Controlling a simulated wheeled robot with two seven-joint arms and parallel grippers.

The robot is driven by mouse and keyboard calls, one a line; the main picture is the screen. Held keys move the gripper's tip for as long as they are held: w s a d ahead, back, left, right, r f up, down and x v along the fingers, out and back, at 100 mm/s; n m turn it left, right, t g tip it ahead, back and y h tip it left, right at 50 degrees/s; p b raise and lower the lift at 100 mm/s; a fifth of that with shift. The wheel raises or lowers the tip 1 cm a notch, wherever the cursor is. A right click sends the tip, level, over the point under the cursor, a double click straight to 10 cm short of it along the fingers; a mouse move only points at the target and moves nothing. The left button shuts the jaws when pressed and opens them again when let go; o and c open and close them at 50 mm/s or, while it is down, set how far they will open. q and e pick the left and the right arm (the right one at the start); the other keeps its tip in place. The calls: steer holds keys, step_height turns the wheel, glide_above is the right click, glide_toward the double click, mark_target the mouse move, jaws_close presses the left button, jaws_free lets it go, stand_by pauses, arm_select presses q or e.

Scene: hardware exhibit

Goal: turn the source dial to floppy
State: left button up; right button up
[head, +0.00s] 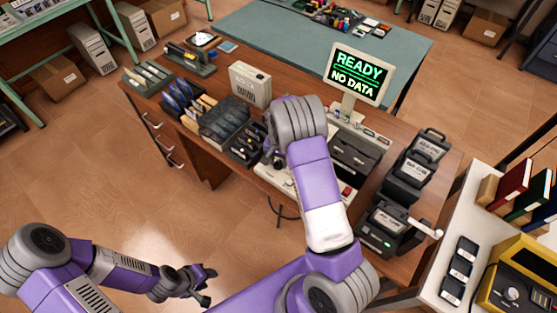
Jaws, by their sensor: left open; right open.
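No dial that I can read as the source dial shows clearly. A pale console (272,179) on the brown desk is mostly covered by my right arm, and a red button (347,192) shows at its right side. My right gripper (277,157) is over the desk at the console's back left, open, largely hidden by its own wrist. My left gripper (207,286) is open and empty, low over the floor in front of the desk. A monitor (358,74) behind the console reads "READY NO DATA".
Trays of disks (226,121) and a beige box (250,84) stand left of my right arm. Black drives (387,226) stand to its right. A yellow device (520,278) with a round knob sits on the white side table.

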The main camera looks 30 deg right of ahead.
steer(key=shift+c, duration=0.4)
jaws_close()
steer(key=shift+n, duration=0.4)
steer(key=n+b, duration=0.1)
steer(key=n, duration=0.2)
steer(key=shift+n+b, duration=0.5)
steer(key=shift+n, duration=1.5)
steer(key=shift+o, duration=0.4)
jaws_free()
